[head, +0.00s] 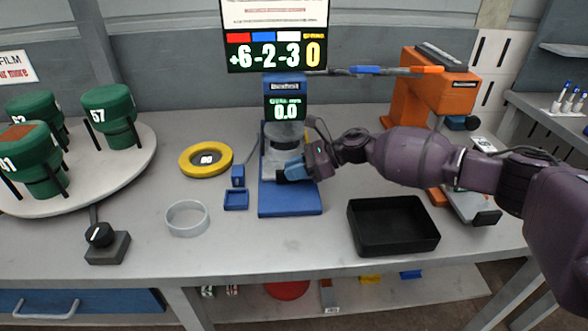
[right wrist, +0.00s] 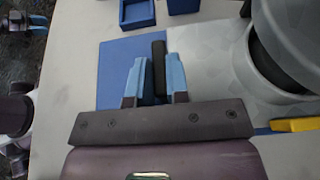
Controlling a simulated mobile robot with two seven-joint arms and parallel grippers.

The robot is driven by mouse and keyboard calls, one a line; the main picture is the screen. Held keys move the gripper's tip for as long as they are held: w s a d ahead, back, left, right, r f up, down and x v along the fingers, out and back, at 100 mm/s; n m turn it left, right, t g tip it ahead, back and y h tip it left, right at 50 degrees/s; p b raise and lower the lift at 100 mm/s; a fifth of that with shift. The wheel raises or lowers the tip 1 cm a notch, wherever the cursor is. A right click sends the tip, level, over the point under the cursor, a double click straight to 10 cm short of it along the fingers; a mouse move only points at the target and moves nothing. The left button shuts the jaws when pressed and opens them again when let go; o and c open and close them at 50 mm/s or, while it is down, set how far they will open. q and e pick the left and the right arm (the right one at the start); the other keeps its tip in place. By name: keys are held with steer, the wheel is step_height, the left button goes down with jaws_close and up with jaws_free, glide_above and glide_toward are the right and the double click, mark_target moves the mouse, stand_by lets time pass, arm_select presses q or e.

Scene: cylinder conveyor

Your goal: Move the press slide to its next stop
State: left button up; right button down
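My right gripper (head: 292,171) is low over the base, with blue fingers pointing left in the head view. In the right wrist view a dark bar (right wrist: 158,66) lies between the two fingertips, close to both. Whether they press on it is not clear. The gripper hides part of the slide in the head view.
An orange press (head: 436,78) stands at the right. A black tray (head: 394,252) lies at front right. A yellow ring (head: 186,160), a grey ring (head: 187,232) and a black lever (head: 100,235) are left. Green numbered cylinders stand on a round table (head: 128,165).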

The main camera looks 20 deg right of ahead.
steer(key=shift+s+a, duration=0.1)
steer(key=shift+s, duration=0.3)
steer(key=s+p, duration=0.2)
steer(key=s, duration=0.1)
steer(key=s+a+p, duration=0.1)
steer(key=shift+s+a+r, duration=0.1)
steer(key=shift+s+r, duration=0.05)
steer(key=shift+r, duration=0.2)
steer(key=s+a+p, duration=0.1)
steer(key=s, duration=0.2)
steer(key=s+a+p, duration=0.1)
steer(key=s+p, duration=0.1)
steer(key=s, duration=0.2)
steer(key=s+a+p, duration=0.1)
steer(key=s, duration=0.2)
steer(key=shift+s+f+p, duration=0.25)
steer(key=shift+s+p, duration=0.05)
steer(key=shift+p, duration=0.05)
steer(key=shift+s+a+f, duration=0.1)
steer(key=shift+s+a, duration=0.05)
steer(key=shift+s, duration=0.3)
arm_select(q)
step_height(320, 180, up, 7)
steer(key=shift+a+t, duration=0.3)
steer(key=shift+a, duration=0.1)
arm_select(e)
steer(key=shift+s+a+f, duration=0.1)
steer(key=shift+f, duration=0.05)
